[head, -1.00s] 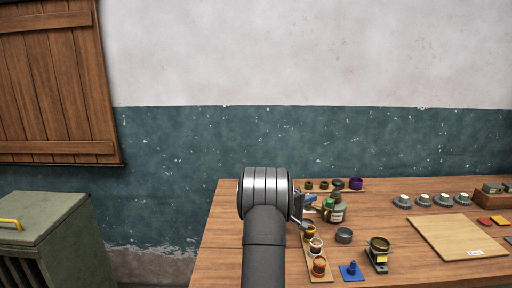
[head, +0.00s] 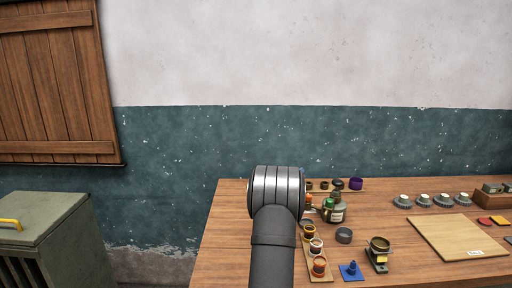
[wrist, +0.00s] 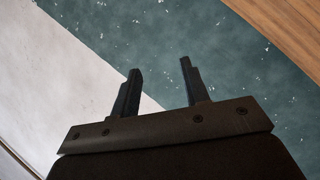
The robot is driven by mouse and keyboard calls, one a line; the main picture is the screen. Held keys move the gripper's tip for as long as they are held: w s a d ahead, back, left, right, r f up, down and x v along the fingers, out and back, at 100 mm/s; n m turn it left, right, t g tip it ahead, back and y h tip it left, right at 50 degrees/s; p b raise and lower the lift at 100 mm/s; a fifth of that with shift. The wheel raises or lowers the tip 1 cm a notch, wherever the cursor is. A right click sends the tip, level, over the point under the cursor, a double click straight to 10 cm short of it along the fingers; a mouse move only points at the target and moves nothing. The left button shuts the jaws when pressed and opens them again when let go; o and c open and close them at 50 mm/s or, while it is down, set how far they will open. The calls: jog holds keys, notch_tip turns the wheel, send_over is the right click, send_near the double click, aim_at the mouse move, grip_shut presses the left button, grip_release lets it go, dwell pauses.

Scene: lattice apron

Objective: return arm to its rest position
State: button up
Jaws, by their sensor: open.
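My gripper (wrist: 160,82) shows in the wrist view with its two dark fingers apart and nothing between them. Behind the fingers that view shows the white and teal wall, with a strip of brown wood at the upper right. In the head view my arm rises from the bottom edge in front of the left part of the table (head: 225,235). The gripper itself is hidden behind the arm there.
Paint pots (head: 316,246), a green bottle (head: 336,210), a dark round tin (head: 344,236) and a blue stamp-like piece (head: 351,270) stand right of my arm. A wooden board (head: 455,237) lies farther right. A green cabinet (head: 45,230) stands left, apart from the table.

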jog(key=w+a+r+y, duration=0.1)
jog(key=w+y, duration=0.1)
jog(key=y, duration=0.1)
notch_tip(320, 180, up, 5)
jog(key=m+g, duration=1.3)
jog(key=m, duration=0.4)
send_over(328, 200)
jog(key=shift+d+y, duration=0.15)
jog(key=shift+y, duration=0.15)
jog(key=shift+f, duration=5.2)
jog(key=shift+c, duration=0.9)
